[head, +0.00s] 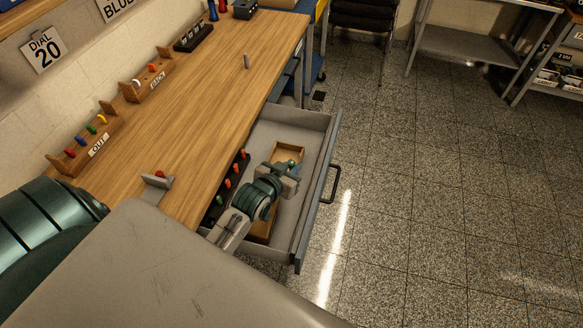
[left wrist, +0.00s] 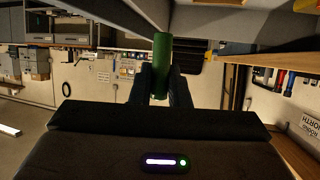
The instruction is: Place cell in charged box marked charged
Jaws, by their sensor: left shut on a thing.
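My left gripper (head: 291,172) is over the open drawer (head: 319,122) in the head view. In the left wrist view its two fingers (left wrist: 161,88) are shut on a green cylindrical cell (left wrist: 161,55), which sticks out past the fingertips. A small open wooden box (head: 290,147) lies in the drawer just beyond the gripper. More wood (head: 264,232) shows below my arm, partly hidden by it. I can read no "charged" mark on either. My right gripper is not in view.
A dark rack with red, orange and green pieces (head: 228,184) lines the drawer's left side. Floor right of the drawer is clear.

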